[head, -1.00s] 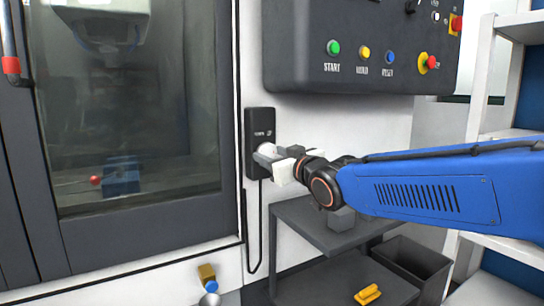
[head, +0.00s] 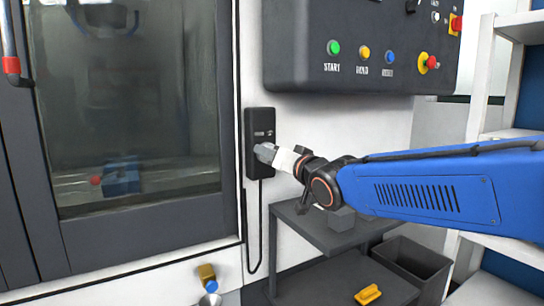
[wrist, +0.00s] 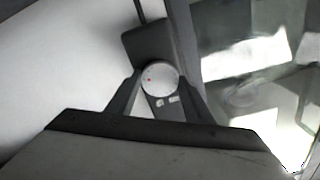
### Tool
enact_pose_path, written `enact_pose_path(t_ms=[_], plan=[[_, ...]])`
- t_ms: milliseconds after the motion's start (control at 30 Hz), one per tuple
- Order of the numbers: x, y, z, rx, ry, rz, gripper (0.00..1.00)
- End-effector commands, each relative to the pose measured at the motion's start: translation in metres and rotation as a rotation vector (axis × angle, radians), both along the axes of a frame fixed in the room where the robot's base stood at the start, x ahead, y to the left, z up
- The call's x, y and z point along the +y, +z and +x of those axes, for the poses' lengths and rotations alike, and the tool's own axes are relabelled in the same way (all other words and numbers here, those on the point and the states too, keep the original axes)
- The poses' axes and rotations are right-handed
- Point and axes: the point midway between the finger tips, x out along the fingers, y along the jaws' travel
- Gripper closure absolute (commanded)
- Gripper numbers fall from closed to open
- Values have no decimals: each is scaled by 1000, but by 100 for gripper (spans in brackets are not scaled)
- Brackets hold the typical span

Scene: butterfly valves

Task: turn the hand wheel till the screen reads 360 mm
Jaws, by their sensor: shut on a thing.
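The hand wheel (wrist: 160,78) is a pale round dial with a small red mark, on a black handheld pendant (head: 252,166) fixed to the white machine wall.
A dark control panel (head: 350,75) with coloured buttons hangs above my arm. A machine window (head: 130,60) is to the left. A grey shelf cart (head: 310,228) with a dark bin (head: 412,262) stands below, and a white rack (head: 482,80) is at the right. A cable hangs below the pendant.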

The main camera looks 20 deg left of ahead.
Motion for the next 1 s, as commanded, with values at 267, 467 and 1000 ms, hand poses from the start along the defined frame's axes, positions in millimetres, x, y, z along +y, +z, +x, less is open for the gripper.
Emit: enact_pose_path(t_ms=[267,467,1000], plan=[[0,-1,0,8,0,3,76],[0,-1,0,8,0,3,46],[-10,0,-8,6,-1,4,35]])
